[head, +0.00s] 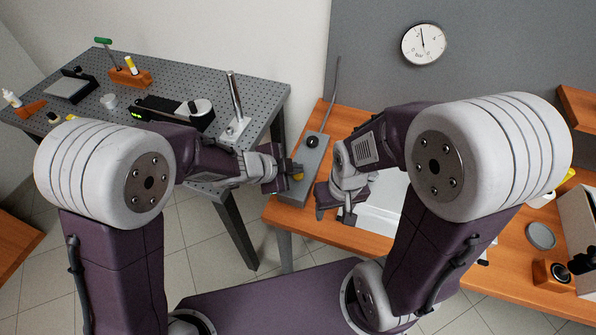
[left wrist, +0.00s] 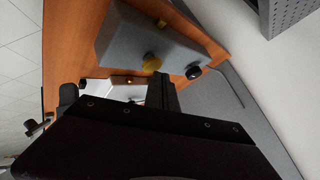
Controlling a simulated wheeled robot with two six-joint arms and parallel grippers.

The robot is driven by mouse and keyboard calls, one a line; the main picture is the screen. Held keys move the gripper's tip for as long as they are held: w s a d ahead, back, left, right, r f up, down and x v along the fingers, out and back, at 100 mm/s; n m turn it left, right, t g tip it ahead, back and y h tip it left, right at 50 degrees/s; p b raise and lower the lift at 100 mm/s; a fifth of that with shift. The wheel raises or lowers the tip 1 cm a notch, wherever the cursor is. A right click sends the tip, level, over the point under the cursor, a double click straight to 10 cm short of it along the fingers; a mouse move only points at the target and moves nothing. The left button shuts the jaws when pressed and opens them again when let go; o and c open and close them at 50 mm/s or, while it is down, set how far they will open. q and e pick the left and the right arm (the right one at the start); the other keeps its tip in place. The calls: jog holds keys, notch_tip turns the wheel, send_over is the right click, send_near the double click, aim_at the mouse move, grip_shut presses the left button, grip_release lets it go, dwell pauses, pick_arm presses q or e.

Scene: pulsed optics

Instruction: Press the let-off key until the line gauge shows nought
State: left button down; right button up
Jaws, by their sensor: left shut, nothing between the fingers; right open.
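The line gauge (head: 423,45) is a round white dial on the grey wall. Its dark needle points almost straight up; its numbers are too small to read. A grey control box (head: 304,168) lies on the wooden bench and shows large in the left wrist view (left wrist: 135,40). It carries a round yellow key (left wrist: 151,63) and a black knob (left wrist: 193,72). My left gripper (head: 297,172) is shut and empty, its tips at the yellow key; I cannot tell whether they touch. My right gripper (head: 333,207) is open, right of the box, above the bench.
A grey perforated table (head: 210,75) at left holds small tools and an upright metal post (head: 235,100). A thin rod or hose (head: 332,90) rises behind the box. A white tray (head: 385,212) lies beyond my right gripper. A grey disc (head: 541,235) lies farther right.

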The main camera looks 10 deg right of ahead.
aim_at(295, 176)
pick_arm(q)
jog(key=shift+r, duration=0.4)
pick_arm(e)
jog(key=shift+r, duration=0.4)
pick_arm(q)
notch_tip(295, 176, up, 5)
jog(key=p, duration=0.5)
jog(key=shift+r+p, duration=0.1)
jog(key=shift+p, duration=0.3)
pick_arm(e)
notch_tip(295, 176, up, 5)
jog(key=shift+r, duration=0.15)
